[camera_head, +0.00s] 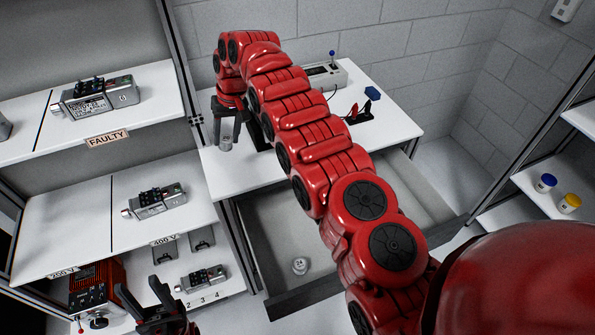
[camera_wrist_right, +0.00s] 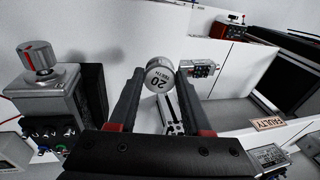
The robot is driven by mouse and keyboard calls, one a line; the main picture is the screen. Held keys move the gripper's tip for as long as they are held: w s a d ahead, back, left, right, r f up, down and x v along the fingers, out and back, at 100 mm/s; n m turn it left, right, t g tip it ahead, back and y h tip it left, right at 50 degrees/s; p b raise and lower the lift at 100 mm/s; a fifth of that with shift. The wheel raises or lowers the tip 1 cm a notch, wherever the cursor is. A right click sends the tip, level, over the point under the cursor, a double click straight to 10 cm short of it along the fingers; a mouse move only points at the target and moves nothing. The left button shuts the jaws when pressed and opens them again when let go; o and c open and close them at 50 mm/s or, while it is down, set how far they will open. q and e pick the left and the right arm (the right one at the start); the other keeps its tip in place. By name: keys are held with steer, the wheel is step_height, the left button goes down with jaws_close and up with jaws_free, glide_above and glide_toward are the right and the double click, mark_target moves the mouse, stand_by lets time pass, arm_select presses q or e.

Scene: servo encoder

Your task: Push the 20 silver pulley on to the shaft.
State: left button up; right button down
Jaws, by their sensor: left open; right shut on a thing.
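The silver pulley (camera_wrist_right: 158,76) marked 20 is between the fingertips of my right gripper (camera_wrist_right: 157,82) in the right wrist view. My right gripper (camera_head: 226,138) is shut on it, and in the head view the silver pulley (camera_head: 226,145) shows low between the fingers at the table's left edge. A grey unit (camera_wrist_right: 62,105) with a silver knob-like top (camera_wrist_right: 38,58) bearing a red mark stands left of the gripper in the wrist view, apart from the pulley. I cannot make out the shaft for certain. My left gripper (camera_head: 160,308) is open and empty at the bottom left.
The white table (camera_head: 395,88) holds a grey device (camera_head: 326,75) at the back. Below it is an open drawer (camera_head: 262,225) with a small silver round part (camera_head: 300,266). Left shelves (camera_head: 60,215) carry servo-like units (camera_head: 155,201). My right arm hides the table's middle.

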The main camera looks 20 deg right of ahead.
steer(key=shift+w+a+r, duration=0.1)
steer(key=shift+w+a, duration=0.1)
steer(key=shift+a, duration=0.4)
steer(key=shift+a+y, duration=0.35)
steer(key=shift+y, duration=0.05)
steer(key=m+t+y, duration=0.1)
steer(key=m+t, duration=0.1)
steer(key=t, duration=0.1)
steer(key=d+f+m+t+y+p, duration=0.1)
steer(key=m+t, duration=0.1)
steer(key=t, duration=0.1)
steer(key=m+t+y, duration=0.2)
steer(key=shift+w+d+f+m+t, duration=0.35)
steer(key=shift+d+m+t, duration=0.05)
steer(key=s+d+f+m+t+h+p, duration=0.1)
steer(key=s+d+f+m+t+h, duration=0.2)
steer(key=s+d, duration=0.45)
steer(key=s+d+f+m+t+h+p, duration=0.1)
steer(key=s+d+m+t+h, duration=0.35)
steer(key=s+d, duration=0.3)
steer(key=w, duration=0.6)
steer(key=shift+w+a+t+y+p, duration=0.25)
steer(key=shift+w+t+y+p, duration=0.05)
steer(key=shift+t+y, duration=0.05)
